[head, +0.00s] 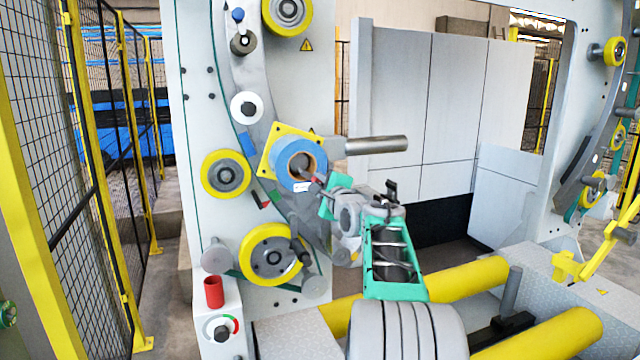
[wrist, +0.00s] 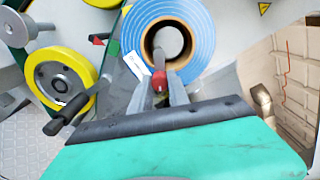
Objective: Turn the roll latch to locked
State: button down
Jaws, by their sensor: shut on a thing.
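A roll of blue film (head: 299,165) with a brown core sits on a yellow square plate (head: 272,150) on the ring of the machine. The roll latch (wrist: 160,78) is a small lever with a red end, lying across the front of the roll's core and pointing down in the wrist view. My gripper (wrist: 165,92) is shut on the latch's red end, with one grey finger on each side. In the head view my gripper (head: 319,186) reaches the roll from the lower right, and its fingers partly hide the latch. I cannot tell whether the latch stands at locked.
Yellow rollers (head: 226,174) and a yellow handwheel with a dark handle (head: 266,255) stand close to the roll. A grey bar (head: 376,145) sticks out to its right.

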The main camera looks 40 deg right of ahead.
jog(key=c, duration=1.3)
grip_release()
jog(key=shift+o, duration=0.2)
jog(key=shift+s, duration=0.1)
jog(key=b+v, duration=0.2)
jog(key=v, duration=0.5)
jog(key=shift+s, duration=0.3)
jog(key=shift+a, duration=0.1)
